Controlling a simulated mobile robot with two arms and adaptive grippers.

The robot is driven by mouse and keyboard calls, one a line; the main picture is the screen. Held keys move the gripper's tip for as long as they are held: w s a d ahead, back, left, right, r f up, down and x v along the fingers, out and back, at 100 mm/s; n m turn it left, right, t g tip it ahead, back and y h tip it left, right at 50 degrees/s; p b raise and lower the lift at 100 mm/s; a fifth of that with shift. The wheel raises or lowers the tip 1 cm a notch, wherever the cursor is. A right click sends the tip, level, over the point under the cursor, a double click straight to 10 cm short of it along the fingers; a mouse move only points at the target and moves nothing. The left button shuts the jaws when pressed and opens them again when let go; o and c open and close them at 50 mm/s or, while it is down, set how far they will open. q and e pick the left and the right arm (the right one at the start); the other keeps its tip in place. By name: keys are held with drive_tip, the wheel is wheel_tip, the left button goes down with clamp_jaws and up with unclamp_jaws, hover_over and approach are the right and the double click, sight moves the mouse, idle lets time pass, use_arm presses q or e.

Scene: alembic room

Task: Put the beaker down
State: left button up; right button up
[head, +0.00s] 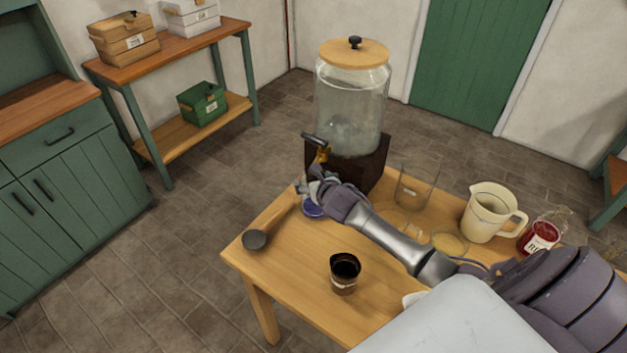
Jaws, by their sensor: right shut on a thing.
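My right gripper (316,190) reaches across the table from the right and is shut on the beaker (313,210). Only a small blue part of the beaker shows below the fingers; the rest is hidden by the hand. It is at the table's back left, close below the tap (318,142) of the large glass dispenser (350,100). I cannot tell whether the beaker touches the table (300,265). My left gripper is not in view.
A clear glass vessel (417,182), a cream jug (489,212), and a red-filled jar (541,236) stand beyond my arm. A dark-filled cup (345,273) and a dark-headed wooden spoon (257,239) are on the near side. Some tabletop between them is bare.

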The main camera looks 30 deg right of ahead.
drive_tip(key=o, duration=1.5)
drive_tip(key=shift+f, duration=0.15)
drive_tip(key=v, duration=1.2)
